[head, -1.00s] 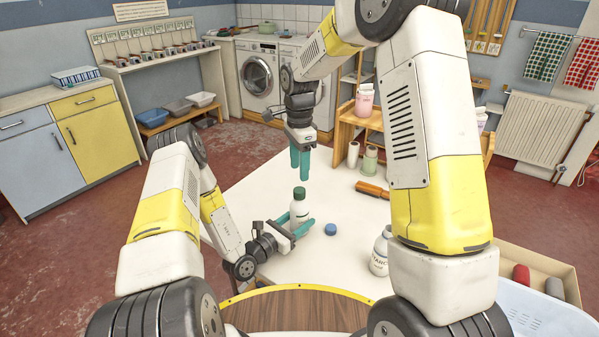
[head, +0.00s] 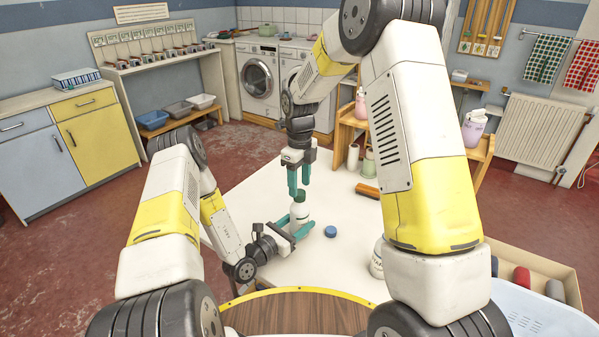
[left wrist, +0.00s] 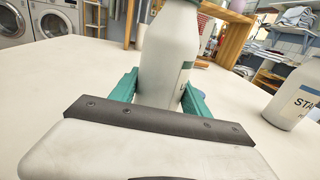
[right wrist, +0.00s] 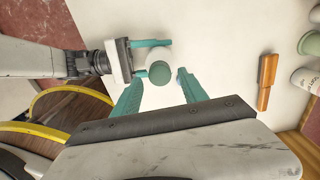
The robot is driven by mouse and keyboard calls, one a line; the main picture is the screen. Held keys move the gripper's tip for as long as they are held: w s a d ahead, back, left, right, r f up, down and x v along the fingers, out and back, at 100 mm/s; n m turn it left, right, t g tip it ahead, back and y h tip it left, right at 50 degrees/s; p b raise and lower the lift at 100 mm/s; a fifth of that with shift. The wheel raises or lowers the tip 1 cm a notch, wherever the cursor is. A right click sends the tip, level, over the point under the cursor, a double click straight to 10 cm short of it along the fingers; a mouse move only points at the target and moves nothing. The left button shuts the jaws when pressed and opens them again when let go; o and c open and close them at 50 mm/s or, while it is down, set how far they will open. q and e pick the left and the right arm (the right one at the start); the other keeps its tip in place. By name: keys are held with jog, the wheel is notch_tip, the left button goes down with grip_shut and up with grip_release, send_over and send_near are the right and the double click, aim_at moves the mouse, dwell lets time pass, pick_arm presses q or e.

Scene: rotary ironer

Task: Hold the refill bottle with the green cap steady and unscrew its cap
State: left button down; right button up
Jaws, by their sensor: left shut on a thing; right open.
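The refill bottle (head: 299,212) is white with a green cap (head: 299,196) and stands upright on the white table. My left gripper (head: 296,222) is shut on the bottle's body from the side; its teal fingers flank the bottle in the left wrist view (left wrist: 165,75). My right gripper (head: 299,183) points down from above, open. In the right wrist view the cap (right wrist: 160,72) shows between the open fingers, with a gap at least on the right side.
A blue cap (head: 331,231) lies on the table right of the bottle. A white labelled bottle (head: 377,262) is partly behind my right arm. A box (head: 540,275) is at the right.

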aim_at(300, 195)
jog(key=shift+f, duration=1.4)
